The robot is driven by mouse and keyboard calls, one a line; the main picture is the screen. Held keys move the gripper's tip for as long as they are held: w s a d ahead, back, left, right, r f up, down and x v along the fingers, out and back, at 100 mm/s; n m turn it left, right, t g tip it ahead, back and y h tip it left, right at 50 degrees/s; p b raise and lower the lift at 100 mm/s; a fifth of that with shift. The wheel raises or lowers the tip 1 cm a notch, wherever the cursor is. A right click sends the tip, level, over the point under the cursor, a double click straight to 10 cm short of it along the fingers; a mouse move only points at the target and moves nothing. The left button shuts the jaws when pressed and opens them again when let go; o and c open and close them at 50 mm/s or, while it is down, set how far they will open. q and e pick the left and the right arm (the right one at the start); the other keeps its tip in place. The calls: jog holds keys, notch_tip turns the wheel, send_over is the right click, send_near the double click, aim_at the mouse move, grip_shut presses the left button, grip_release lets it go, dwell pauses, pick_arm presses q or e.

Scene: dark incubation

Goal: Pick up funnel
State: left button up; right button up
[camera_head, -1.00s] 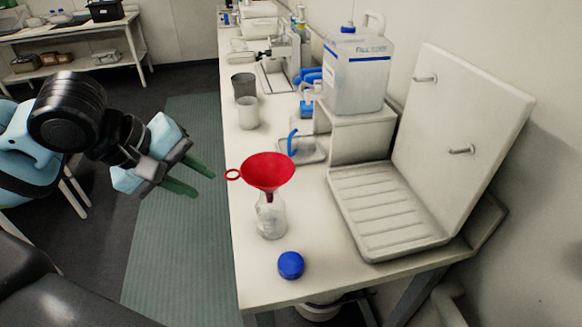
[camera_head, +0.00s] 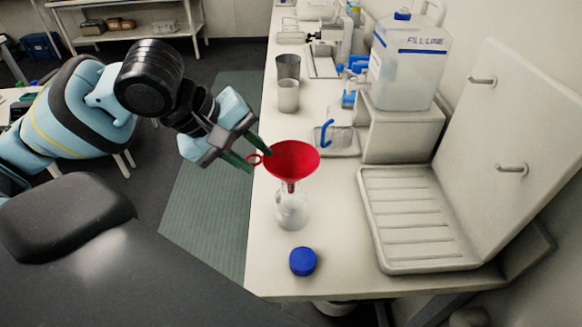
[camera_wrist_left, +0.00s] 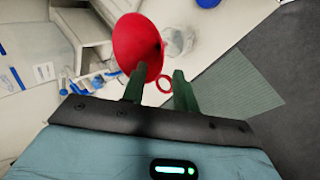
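The red funnel (camera_head: 292,159) sits in the mouth of a clear bottle (camera_head: 292,210) near the left edge of the bench, its ring handle on the left. My left gripper (camera_head: 256,158) is open, with its green fingers at the handle. In the left wrist view the red funnel (camera_wrist_left: 137,45) lies ahead, and its ring handle shows between the open fingers of my left gripper (camera_wrist_left: 158,86). I cannot tell whether a finger touches it. The right gripper is not in view.
A blue cap (camera_head: 303,261) lies on the bench in front of the bottle. A white ribbed tray (camera_head: 418,215) with an upright back panel stands to the right. Grey beakers (camera_head: 288,95), a blue-handled item (camera_head: 338,140) and a large jug (camera_head: 405,62) are farther back.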

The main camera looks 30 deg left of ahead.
aim_at(265, 167)
pick_arm(q)
jog(key=x, duration=0.2)
jog(key=b+x, duration=0.1)
jog(key=x, duration=0.1)
jog(key=shift+s+f, duration=0.1)
jog(key=shift+s, duration=0.1)
jog(key=shift+w+d+f, duration=0.2)
jog(key=shift+w+f, duration=0.05)
jog(key=shift+f, duration=0.15)
jog(key=shift+c, duration=0.4)
grip_shut()
